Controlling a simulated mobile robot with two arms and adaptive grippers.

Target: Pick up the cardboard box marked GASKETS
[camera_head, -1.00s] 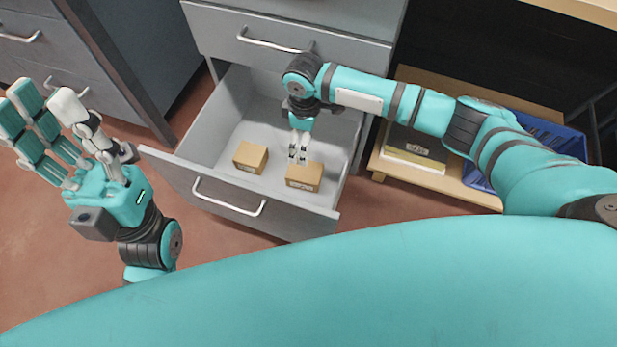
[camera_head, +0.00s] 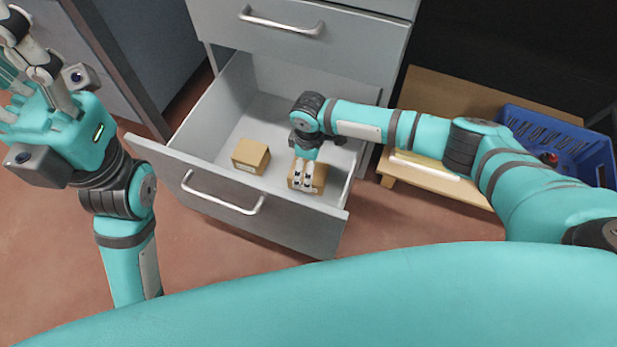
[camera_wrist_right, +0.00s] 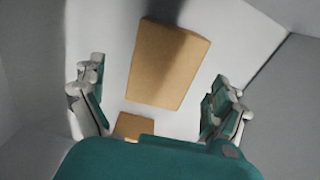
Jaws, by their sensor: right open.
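Two small cardboard boxes lie in the open grey drawer (camera_head: 204,207). The left box (camera_head: 251,155) stands apart from my right gripper. The right box (camera_head: 319,178) is partly covered by my right gripper (camera_head: 303,181), which points down over it. No marking is legible on either box, so I cannot tell which is GASKETS. In the right wrist view my gripper (camera_wrist_right: 160,108) is open. A large box face (camera_wrist_right: 167,66) shows ahead between its fingers, and part of another box (camera_wrist_right: 133,125) shows below. My left gripper (camera_head: 30,62) is raised at the left, cut by the frame edge.
The drawer's walls surround both boxes, with bare floor of the drawer behind them. A closed drawer with a handle (camera_head: 281,22) is above. A low wooden shelf (camera_head: 455,95) with a blue crate (camera_head: 573,140) stands at the right.

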